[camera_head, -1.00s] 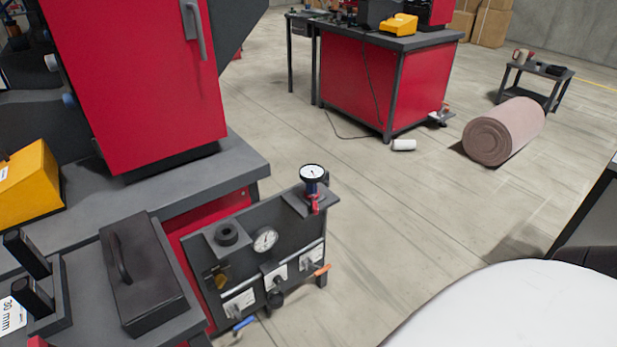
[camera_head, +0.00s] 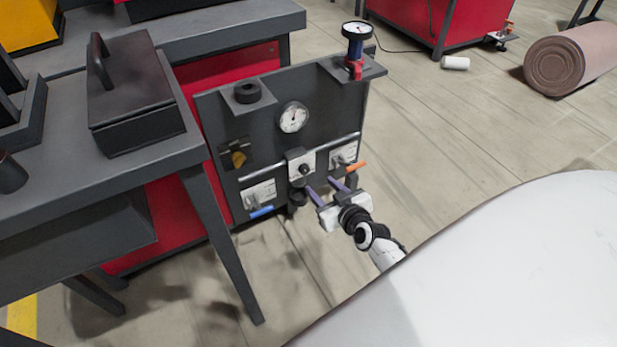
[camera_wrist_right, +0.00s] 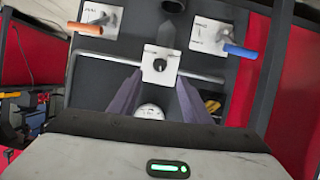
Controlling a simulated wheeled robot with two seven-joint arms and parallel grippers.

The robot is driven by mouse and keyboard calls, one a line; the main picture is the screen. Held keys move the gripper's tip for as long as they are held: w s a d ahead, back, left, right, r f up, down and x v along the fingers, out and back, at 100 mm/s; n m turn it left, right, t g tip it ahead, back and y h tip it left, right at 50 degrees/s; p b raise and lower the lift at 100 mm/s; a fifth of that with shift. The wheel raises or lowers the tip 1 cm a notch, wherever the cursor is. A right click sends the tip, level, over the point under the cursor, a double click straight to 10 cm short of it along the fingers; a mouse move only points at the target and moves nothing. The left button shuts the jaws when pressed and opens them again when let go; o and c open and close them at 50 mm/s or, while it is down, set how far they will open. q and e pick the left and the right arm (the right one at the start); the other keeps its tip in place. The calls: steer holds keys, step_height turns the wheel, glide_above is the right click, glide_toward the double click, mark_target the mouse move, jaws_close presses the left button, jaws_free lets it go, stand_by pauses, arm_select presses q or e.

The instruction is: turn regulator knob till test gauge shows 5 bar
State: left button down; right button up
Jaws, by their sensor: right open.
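A dark panel (camera_head: 270,125) carries a round white gauge (camera_head: 294,117) and a white regulator plate (camera_head: 300,166). My left gripper is out of view.
A blue-handled valve (camera_head: 261,212) and an orange-handled valve (camera_head: 356,167) flank the knob. A black ring (camera_head: 247,92) lies on the left bracket. A workbench (camera_head: 200,150) with a dark lidded box (camera_head: 135,90) stands left.

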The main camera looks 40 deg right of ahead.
mark_target(306, 172)
steer(key=b+x, duration=0.4)
steer(key=x, duration=0.5)
steer(key=shift+w+f+b, duration=0.1)
steer(key=shift+f+b, duration=0.05)
steer(key=shift+b, duration=0.25)
steer(key=shift+w+f, duration=0.1)
steer(key=shift+w, duration=0.15)
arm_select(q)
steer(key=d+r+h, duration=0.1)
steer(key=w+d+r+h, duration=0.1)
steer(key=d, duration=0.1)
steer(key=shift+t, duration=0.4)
arm_select(e)
steer(key=shift+w+d, duration=0.1)
steer(key=shift+w, duration=0.05)
